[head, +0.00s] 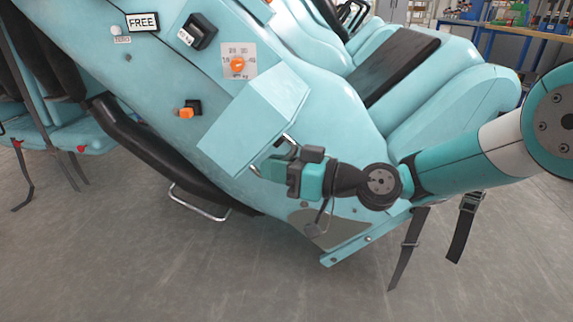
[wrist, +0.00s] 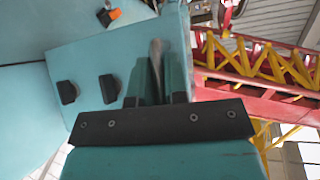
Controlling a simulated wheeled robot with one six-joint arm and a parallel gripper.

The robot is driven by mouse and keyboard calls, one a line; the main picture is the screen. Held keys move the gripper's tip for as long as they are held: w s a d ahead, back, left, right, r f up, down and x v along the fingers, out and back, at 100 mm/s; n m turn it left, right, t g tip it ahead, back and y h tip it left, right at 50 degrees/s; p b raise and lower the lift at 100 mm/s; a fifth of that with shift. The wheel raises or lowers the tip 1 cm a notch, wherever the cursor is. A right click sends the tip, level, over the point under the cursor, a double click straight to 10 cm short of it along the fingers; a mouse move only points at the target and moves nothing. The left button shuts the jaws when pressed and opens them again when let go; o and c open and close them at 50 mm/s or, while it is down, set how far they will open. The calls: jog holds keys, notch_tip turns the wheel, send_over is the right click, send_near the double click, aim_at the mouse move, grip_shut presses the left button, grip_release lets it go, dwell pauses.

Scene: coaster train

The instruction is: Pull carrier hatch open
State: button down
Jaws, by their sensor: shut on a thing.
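The carrier hatch (head: 250,125) is a light teal panel on the side of the teal carrier; it stands out from the body like a slanted box. How far it is open I cannot tell. A metal bar handle (head: 289,142) shows at its lower right edge. My gripper (head: 270,166) is shut on this handle. In the wrist view the handle (wrist: 156,62) runs between the fingers of my gripper (wrist: 160,88), in front of the hatch (wrist: 90,60). Two black fittings (wrist: 67,91) sit on the panel. The fingers hide part of the handle.
Above the hatch are an orange dial (head: 237,65), a black switch (head: 198,31) and a FREE sign (head: 142,22). An orange-black switch (head: 188,110) is to the left. Teal seats (head: 455,105) stand at right. Red and yellow track (wrist: 260,70) shows in the wrist view. Grey floor (head: 120,265) is open below.

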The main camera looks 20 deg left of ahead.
aim_at(260, 156)
jog(key=shift+s+a+r+m+t+p, duration=0.35)
jog(key=shift+s+a+r+t+p, duration=0.1)
jog(key=shift+r, duration=0.15)
jog(key=shift+s+a+r+m+t+p, duration=0.3)
jog(key=shift+a+r+m+t+p, duration=0.1)
jog(key=shift+r, duration=0.15)
jog(key=shift+s+a, duration=0.15)
jog(key=shift+a, duration=0.05)
jog(key=shift+f+m, duration=0.1)
jog(key=shift+m, duration=0.15)
jog(key=c, duration=1.4)
grip_release()
jog(key=shift+c, duration=0.2)
jog(key=shift+d, duration=0.15)
jog(key=d+b, duration=0.1)
jog(key=d, duration=1.6)
jog(key=shift+s+d+r, duration=0.15)
jog(key=shift+s+r, duration=0.05)
jog(key=shift+s, duration=0.15)
